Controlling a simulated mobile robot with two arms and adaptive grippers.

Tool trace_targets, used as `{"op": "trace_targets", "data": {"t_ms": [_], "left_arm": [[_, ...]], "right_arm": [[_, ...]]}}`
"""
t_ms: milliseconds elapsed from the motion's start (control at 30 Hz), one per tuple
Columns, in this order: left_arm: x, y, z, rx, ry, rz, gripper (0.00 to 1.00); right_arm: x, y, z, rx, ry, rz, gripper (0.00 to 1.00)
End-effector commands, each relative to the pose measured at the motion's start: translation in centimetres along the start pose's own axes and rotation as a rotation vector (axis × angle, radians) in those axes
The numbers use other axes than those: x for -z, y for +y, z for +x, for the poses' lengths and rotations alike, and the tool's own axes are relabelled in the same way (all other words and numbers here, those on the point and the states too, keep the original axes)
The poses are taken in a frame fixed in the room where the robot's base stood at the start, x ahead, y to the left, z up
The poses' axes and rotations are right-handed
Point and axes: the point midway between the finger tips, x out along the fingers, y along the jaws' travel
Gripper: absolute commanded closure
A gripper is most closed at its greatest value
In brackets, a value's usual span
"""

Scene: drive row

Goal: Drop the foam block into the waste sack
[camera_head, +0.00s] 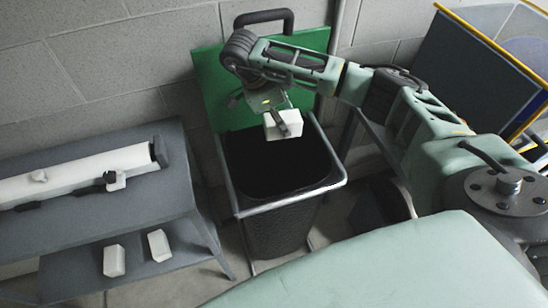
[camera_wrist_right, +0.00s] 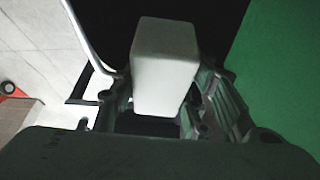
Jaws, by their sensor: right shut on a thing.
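A white foam block (camera_head: 284,124) is held by my right gripper (camera_head: 283,127), above the opening of the waste sack. In the right wrist view the block (camera_wrist_right: 166,68) sits between the two fingers of the gripper (camera_wrist_right: 163,100). The waste sack (camera_head: 282,226) is dark and hangs in a metal frame. Its open mouth lies below the block, with a raised green lid behind it. The block is apart from the rim, over the far part of the mouth. My left gripper is not in view.
A grey two-level bench (camera_head: 192,201) stands to the left, with a long white piece (camera_head: 80,172) on top. Two white blocks (camera_head: 159,245) lie on its lower shelf. A block wall is behind. Blue and yellow-edged panels (camera_head: 480,60) lean at the right.

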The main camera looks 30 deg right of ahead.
Motion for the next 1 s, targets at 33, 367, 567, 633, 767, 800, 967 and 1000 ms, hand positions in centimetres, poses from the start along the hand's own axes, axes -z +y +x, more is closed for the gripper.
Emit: {"op": "trace_targets", "data": {"t_ms": [33,367,567,633,767,800,967,1000], "left_arm": [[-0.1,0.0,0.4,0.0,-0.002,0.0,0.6],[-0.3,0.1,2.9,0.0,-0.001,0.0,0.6],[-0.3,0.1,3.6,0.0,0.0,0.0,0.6],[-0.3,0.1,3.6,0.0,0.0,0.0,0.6],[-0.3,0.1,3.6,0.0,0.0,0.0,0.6],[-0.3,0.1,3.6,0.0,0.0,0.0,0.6],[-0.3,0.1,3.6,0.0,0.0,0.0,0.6],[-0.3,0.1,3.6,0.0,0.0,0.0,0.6]], "right_arm": [[-0.2,0.0,0.5,-0.001,0.0,-0.001,0.76],[-1.6,0.0,4.0,0.0,0.001,-0.001,0.76],[-2.2,0.0,5.2,0.001,0.0,-0.002,0.76],[-2.2,0.0,5.2,0.001,0.0,-0.002,0.76],[-2.1,0.0,5.2,0.002,0.0,-0.002,0.76],[-2.1,0.0,5.2,0.002,0.0,-0.002,0.76],[-2.1,0.0,5.2,0.002,0.0,-0.002,0.46],[-2.1,0.0,5.2,0.002,0.0,-0.002,0.42]]}}
